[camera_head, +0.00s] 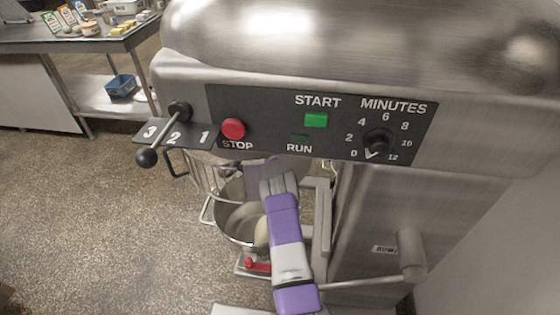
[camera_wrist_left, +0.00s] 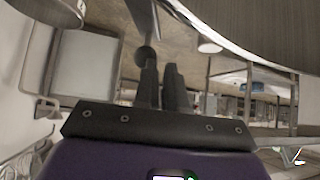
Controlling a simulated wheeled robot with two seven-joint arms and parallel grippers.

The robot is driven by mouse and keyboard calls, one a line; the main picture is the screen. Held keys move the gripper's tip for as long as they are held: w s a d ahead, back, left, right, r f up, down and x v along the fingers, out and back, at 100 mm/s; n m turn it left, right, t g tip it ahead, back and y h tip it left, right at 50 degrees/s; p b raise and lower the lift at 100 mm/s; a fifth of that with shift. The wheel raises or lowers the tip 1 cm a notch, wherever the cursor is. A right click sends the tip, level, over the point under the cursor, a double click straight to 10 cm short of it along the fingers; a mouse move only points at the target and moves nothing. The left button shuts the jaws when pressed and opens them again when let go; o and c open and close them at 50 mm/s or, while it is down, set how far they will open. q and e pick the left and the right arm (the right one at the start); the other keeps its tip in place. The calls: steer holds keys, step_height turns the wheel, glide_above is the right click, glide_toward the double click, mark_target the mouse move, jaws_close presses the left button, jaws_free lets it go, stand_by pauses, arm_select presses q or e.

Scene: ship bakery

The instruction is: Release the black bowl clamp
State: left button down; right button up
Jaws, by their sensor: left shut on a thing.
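The mixer's control panel (camera_head: 320,125) fills the middle of the head view, with the steel bowl (camera_head: 240,222) below it. A purple and grey arm of mine reaches up in front of the bowl, and its fingertips are hidden there. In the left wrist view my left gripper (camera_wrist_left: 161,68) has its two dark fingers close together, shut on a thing. A black knob, which looks like the end of the black bowl clamp (camera_wrist_left: 148,57), is at the tip of the left finger. The rest of the clamp is hard to make out. My right gripper is not in view.
A gear lever with a black ball (camera_head: 147,158) sticks out at the panel's left. A wire guard (camera_head: 205,178) stands over the bowl. A red part (camera_head: 257,265) shows below the bowl. A steel table (camera_head: 75,45) stands at the far left, with open floor before it.

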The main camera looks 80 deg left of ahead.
arm_select(q)
steer(key=shift+s+a+r, duration=0.3)
steer(key=shift+s+a, duration=0.05)
steer(key=shift+s, duration=0.05)
steer(key=shift+w+a+f, duration=0.1)
steer(key=shift+w+f, duration=0.2)
steer(key=shift+f, duration=0.1)
stand_by(0.4)
steer(key=shift+w, duration=0.1)
stand_by(0.7)
steer(key=shift+r, duration=0.1)
